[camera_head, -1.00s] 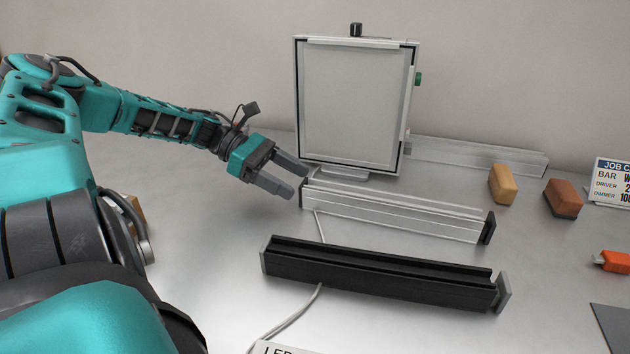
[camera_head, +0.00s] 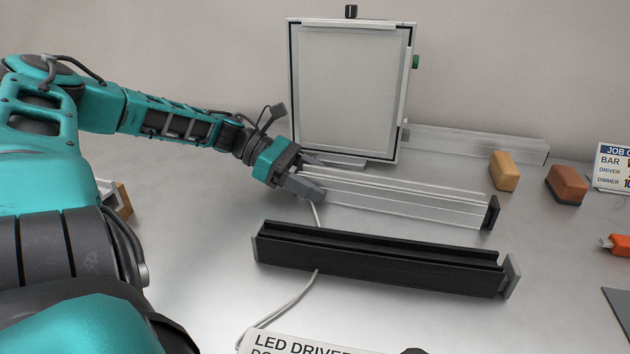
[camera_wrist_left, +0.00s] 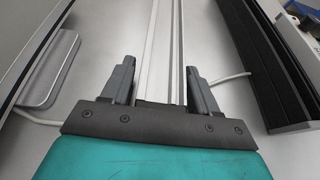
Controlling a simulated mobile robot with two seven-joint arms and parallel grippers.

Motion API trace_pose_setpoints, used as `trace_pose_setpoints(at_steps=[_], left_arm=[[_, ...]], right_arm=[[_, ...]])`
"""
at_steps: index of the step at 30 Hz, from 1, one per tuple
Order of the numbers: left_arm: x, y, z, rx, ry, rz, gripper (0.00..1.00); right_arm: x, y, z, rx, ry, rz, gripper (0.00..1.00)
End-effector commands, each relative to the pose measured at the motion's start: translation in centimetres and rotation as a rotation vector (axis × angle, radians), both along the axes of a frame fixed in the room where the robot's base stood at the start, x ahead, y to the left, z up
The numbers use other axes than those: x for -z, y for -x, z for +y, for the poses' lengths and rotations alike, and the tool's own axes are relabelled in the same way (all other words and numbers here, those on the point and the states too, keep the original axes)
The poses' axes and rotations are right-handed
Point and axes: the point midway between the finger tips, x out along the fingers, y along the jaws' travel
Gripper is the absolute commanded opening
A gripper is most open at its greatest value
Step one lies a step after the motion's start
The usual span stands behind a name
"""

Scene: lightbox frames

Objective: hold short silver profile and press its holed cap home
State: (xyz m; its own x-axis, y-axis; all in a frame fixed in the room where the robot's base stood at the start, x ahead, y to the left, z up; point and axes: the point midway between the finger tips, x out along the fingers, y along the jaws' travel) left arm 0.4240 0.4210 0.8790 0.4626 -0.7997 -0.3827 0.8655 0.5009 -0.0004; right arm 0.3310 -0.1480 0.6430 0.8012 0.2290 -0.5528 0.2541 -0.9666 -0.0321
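A silver profile (camera_head: 410,199) lies on the bench in front of the framed panel, with a dark cap (camera_head: 491,212) at its right end. My left gripper (camera_head: 316,176) is at the profile's left end, which it hides in the head view. In the left wrist view the silver profile (camera_wrist_left: 164,50) runs between my gripper's fingers (camera_wrist_left: 160,85). The fingers are open, one on each side, with a gap showing beside the profile. I cannot make out a hole in any cap. My right gripper is not in view.
A black profile (camera_head: 380,262) with grey end caps lies in front, with a grey cable (camera_head: 300,295) beneath. The framed panel (camera_head: 350,90) stands close behind the gripper. Another silver profile (camera_head: 480,145) lies at the wall. Yellow (camera_head: 504,171) and brown (camera_head: 567,184) blocks stand right.

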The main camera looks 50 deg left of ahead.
Motion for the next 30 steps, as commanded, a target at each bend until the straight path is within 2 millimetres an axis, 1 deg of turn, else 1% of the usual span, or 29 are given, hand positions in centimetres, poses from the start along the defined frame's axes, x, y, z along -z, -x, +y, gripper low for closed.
trace_pose_setpoints(at_steps=[1, 2, 15, 17, 18, 21, 22, 30], left_arm=[[0.0, 0.0, 0.01, 0.0, 0.0, 0.0, 0.54], [0.0, 0.0, 0.01, 0.0, 0.0, 0.0, 0.51], [-0.01, 0.0, 0.02, 0.0, 0.0, 0.0, 0.09], [-0.01, 0.0, 0.02, 0.0, 0.0, 0.0, 0.04], [0.0, 0.0, 0.02, 0.0, 0.0, 0.0, 0.51], [0.0, 0.0, 0.02, 0.0, 0.0, 0.0, 0.61], [0.0, 0.0, 0.02, 0.0, 0.0, 0.0, 0.62], [0.0, 0.0, 0.02, 0.0, 0.0, 0.0, 0.62]], right_arm=[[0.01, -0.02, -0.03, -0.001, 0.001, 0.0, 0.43], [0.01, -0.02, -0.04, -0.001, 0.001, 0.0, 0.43], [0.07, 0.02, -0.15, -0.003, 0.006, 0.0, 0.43], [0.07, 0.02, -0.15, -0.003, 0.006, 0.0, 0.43], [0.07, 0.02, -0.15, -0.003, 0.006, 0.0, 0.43], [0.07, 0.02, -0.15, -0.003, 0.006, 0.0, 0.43], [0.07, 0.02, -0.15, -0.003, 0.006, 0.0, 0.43], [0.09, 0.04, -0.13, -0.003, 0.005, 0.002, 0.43]])
